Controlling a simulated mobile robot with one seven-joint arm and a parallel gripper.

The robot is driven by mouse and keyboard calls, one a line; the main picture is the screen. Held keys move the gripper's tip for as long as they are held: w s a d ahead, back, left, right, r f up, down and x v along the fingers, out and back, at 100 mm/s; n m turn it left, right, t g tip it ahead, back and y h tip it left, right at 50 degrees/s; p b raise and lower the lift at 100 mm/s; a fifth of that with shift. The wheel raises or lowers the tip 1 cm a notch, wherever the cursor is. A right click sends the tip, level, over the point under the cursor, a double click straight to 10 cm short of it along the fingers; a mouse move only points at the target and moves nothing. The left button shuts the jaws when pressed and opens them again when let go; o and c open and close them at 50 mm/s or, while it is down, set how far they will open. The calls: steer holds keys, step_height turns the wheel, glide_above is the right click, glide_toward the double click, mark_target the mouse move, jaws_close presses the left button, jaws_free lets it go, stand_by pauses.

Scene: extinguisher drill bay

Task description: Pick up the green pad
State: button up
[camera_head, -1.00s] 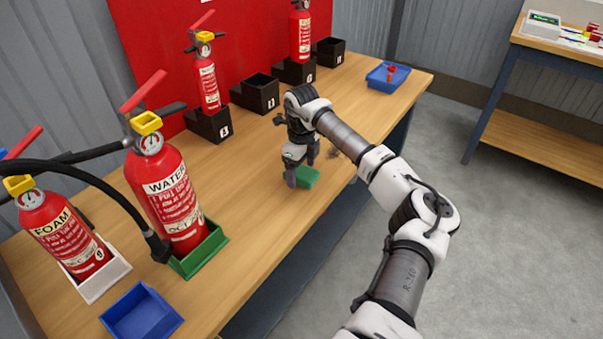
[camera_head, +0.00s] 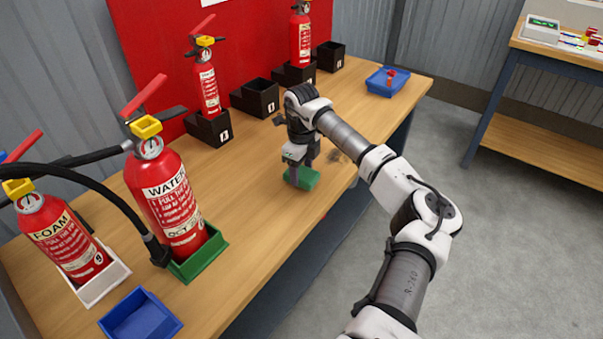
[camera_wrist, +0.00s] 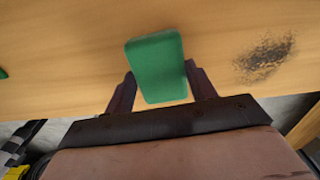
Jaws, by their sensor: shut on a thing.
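The green pad (camera_head: 305,178) is a small block near the front edge of the wooden bench. It also shows in the wrist view (camera_wrist: 158,66), between the two dark fingers. My gripper (camera_head: 300,174) points down at the bench and is shut on the pad, with a finger on each side. It also fills the lower part of the wrist view (camera_wrist: 160,90). I cannot tell whether the pad is clear of the bench top.
The wooden bench (camera_head: 250,210) has a dark smudge (camera_wrist: 265,57) beside the pad. A water extinguisher (camera_head: 168,195) in a green tray (camera_head: 205,258) and a foam extinguisher (camera_head: 62,235) stand left. Black holders (camera_head: 256,98) line the back. Blue trays (camera_head: 140,318) (camera_head: 388,80) sit at both ends.

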mark_target(301, 172)
step_height(301, 172, up, 19)
steer(key=b, duration=0.2)
steer(key=o, duration=0.4)
steer(key=shift+c, duration=1.6)
steer(key=shift+f, duration=0.1)
